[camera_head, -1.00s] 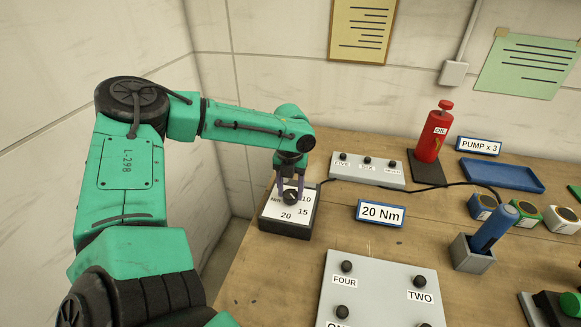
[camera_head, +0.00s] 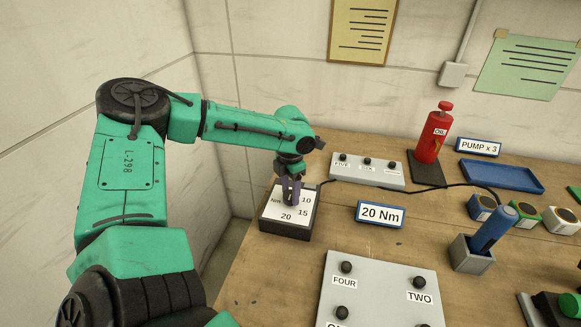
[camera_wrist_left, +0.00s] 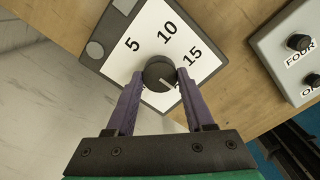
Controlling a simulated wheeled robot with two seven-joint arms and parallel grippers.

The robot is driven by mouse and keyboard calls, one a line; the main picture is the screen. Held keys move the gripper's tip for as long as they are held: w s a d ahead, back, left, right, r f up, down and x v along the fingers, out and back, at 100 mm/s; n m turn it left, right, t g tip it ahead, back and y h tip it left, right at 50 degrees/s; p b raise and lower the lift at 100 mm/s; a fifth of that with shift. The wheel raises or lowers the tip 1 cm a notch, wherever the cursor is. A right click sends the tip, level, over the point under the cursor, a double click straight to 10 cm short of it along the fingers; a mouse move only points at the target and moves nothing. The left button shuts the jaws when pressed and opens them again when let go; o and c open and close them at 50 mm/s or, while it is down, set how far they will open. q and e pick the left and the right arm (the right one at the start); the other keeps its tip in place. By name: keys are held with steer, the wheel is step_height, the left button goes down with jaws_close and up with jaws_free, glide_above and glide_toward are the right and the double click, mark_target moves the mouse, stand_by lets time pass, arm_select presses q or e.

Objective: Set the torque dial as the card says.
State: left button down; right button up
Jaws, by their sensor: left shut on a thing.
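The torque dial is a black round knob (camera_wrist_left: 158,72) on a dark box with a white face (camera_head: 271,211) marked Nm. The numbers 5, 10 and 15 show in the left wrist view; 10, 15 and 20 show in the head view. My left gripper (camera_head: 291,190) points down over the box, its purple fingers shut on the knob from two sides. The knob's white pointer line aims to the lower right in the left wrist view, past 15, toward a part of the face covered by a finger. The card (camera_head: 381,214) reads 20 Nm. My right gripper is not in view.
A grey panel with labelled knobs (camera_head: 372,286) is in front, and a smaller knob panel (camera_head: 366,171) lies behind.

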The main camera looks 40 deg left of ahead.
mark_target(290, 194)
arm_select(q)
steer(key=shift+w+r, duration=0.15)
stand_by(0.4)
steer(key=shift+c, duration=1.4)
jaws_free()
step_height(290, 194, up, 14)
steer(key=b, duration=0.1)
steer(key=shift+r, duration=0.2)
